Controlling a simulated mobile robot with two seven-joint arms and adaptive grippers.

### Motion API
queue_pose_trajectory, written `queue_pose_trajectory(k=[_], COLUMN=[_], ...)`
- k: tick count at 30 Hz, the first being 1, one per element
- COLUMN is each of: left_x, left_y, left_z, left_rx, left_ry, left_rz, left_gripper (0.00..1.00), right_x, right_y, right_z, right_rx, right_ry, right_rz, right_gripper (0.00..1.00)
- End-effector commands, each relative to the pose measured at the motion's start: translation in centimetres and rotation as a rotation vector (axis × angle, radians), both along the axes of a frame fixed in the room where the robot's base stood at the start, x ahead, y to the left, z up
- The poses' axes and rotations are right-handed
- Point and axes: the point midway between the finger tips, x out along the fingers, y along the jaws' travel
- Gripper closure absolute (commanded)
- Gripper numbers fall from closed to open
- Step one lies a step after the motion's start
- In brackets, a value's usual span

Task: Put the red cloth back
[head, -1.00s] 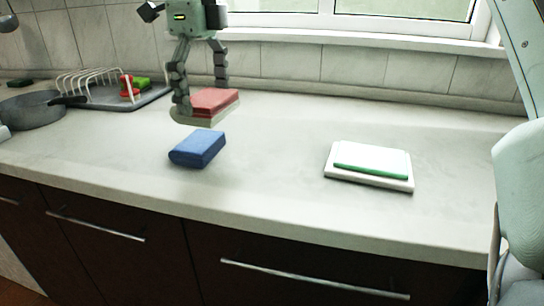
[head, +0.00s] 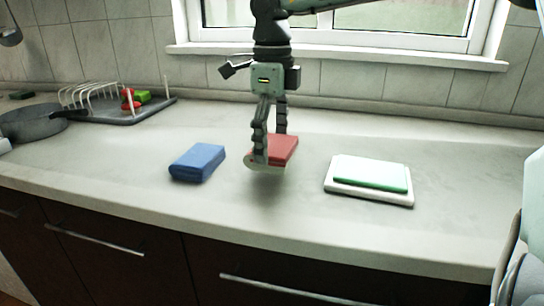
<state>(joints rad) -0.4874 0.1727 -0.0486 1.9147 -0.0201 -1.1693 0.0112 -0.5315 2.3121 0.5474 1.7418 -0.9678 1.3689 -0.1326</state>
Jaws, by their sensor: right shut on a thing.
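The red cloth (head: 285,150) is a folded block. My right gripper (head: 268,156) points down and is shut on it, with one finger in front and one behind. The front finger hides part of the cloth. The cloth is over the middle of the counter, between a folded blue cloth (head: 197,163) on the left and a white board (head: 400,200) on the right. A dark patch lies on the counter below it; I cannot tell how big any gap is. A pale green folded cloth (head: 370,173) lies on the white board. My left gripper is out of view.
The counter (head: 300,220) is clear in front. The window (head: 350,25) is behind.

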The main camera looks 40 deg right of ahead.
Motion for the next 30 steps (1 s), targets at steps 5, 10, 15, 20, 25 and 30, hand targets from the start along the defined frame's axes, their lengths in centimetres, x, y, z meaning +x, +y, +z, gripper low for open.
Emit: queue_pose_trajectory(k=[5,10,15,20,25,30], left_x=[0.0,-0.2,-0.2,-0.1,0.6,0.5], left_y=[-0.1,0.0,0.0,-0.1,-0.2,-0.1], left_z=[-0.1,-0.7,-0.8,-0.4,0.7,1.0], left_rx=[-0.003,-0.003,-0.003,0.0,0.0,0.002], left_ry=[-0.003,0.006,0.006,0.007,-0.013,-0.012], left_rz=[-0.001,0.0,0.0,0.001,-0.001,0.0], left_gripper=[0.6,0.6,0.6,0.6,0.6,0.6], right_x=[-0.1,0.0,0.0,0.0,0.0,0.0], right_y=[0.0,0.0,0.0,0.0,0.0,0.0], right_z=[-2.4,-3.4,-3.4,-3.7,-3.9,-3.8], right_rx=[-0.001,0.0,0.0,0.0,0.0,-0.001], right_ry=[0.004,0.0,0.0,0.0,0.0,0.001], right_rz=[0.0,-0.001,-0.001,-0.001,-0.001,-0.001], right_gripper=[0.49,0.49,0.49,0.49,0.49,0.0])
